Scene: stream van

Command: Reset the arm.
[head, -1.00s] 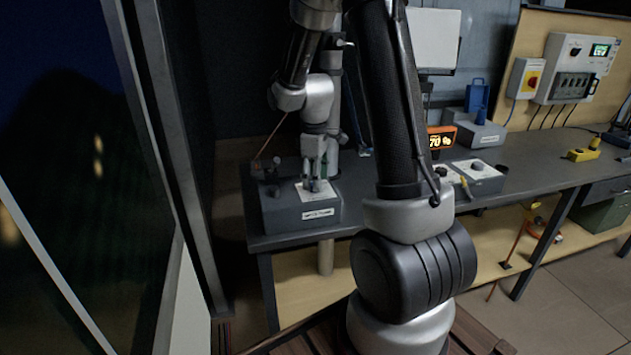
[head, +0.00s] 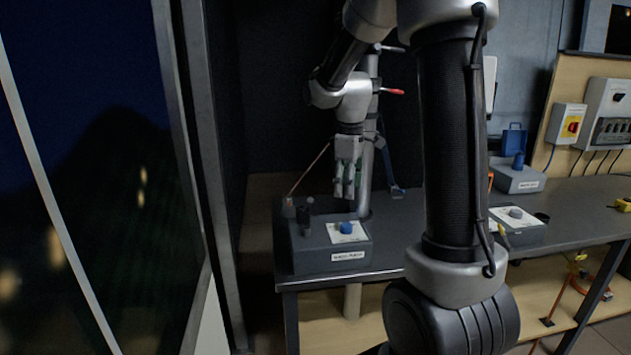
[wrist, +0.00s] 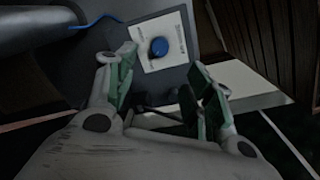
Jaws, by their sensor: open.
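My gripper (head: 346,190) hangs in the head view with its fingers pointing down, above a grey box with a blue knob (head: 346,228) on a white plate. In the head view a gap shows between the fingertips and the knob. In the wrist view my gripper (wrist: 160,95) is open and empty, its green-padded fingers spread apart. The blue knob (wrist: 159,46) shows beyond the fingertips there, apart from them. The grey box (head: 310,255) stands at the left end of the bench, with a label on its front.
The bench (head: 410,225) runs to the right. It carries another box with a round knob (head: 515,212) and a grey box with a blue part (head: 518,178) farther back. A vertical pole (head: 368,170) stands close behind my gripper. A dark window lies at the left.

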